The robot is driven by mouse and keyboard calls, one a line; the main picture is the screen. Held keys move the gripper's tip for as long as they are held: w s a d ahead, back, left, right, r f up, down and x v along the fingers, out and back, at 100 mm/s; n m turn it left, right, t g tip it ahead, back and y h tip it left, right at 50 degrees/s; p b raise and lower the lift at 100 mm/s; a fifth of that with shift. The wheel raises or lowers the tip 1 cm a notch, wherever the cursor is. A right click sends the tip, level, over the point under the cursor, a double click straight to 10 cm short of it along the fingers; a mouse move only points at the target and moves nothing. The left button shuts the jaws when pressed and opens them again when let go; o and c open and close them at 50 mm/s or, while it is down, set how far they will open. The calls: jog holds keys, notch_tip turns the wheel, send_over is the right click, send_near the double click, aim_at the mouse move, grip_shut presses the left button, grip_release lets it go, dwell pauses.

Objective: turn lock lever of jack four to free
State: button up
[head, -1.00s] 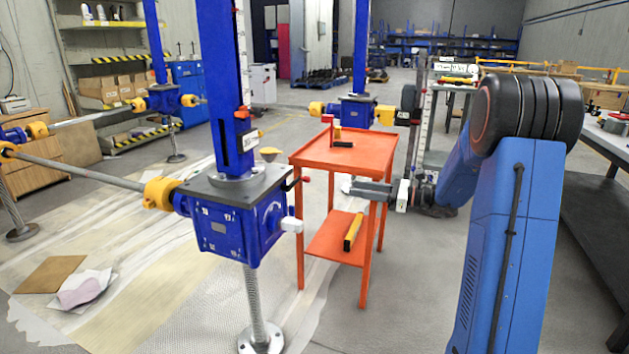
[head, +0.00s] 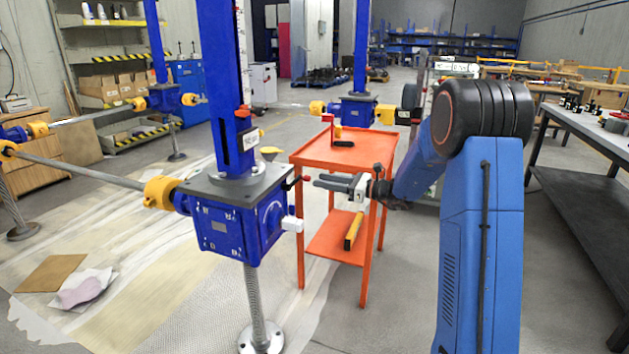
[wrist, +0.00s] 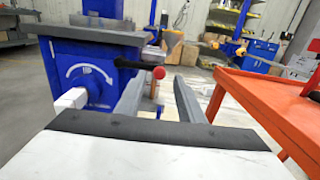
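The nearest blue jack (head: 230,222) stands left of centre in the head view; its label is too small to read. Its lock lever (head: 292,184) is a short black rod with a red knob, sticking out from the jack's right side. In the wrist view the lever (wrist: 130,63) points right, roughly level, and its red knob (wrist: 158,72) shows in line with the gap between my fingers. My gripper (head: 318,180) is open and empty, just right of the knob. The wrist view shows both fingers (wrist: 159,88) apart, the left one nearer the knob. I cannot tell whether they touch it.
A white square shaft end (head: 292,224) juts from the jack below the lever. Another blue jack (head: 355,110) stands behind.

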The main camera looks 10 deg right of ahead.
aim_at(310, 178)
jog(key=shift+x, duration=2.05)
grip_shut()
